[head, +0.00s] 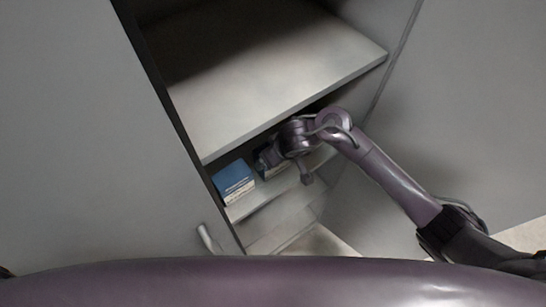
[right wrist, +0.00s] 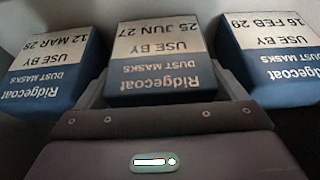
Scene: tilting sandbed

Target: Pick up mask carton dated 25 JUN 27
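In the right wrist view three blue and white dust mask cartons show with upside-down print. The middle carton (right wrist: 158,60) reads 25 JUN 27. The left carton (right wrist: 55,70) reads 12 MAR 28 and the right carton (right wrist: 272,55) reads 16 FEB 29. My right gripper (right wrist: 160,90) has its fingers apart, one on each side of the middle carton's near end. Whether they touch it is not clear. In the head view my right gripper (head: 266,160) reaches into the lower shelf space and hides most of the cartons there. My left gripper is not in view.
One blue carton (head: 233,181) shows clearly on the lower shelf (head: 270,190), left of my right gripper. A wide upper shelf (head: 270,75) overhangs this space. Grey panels (head: 75,130) flank the opening, and a handle (head: 207,238) stands out at the lower left.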

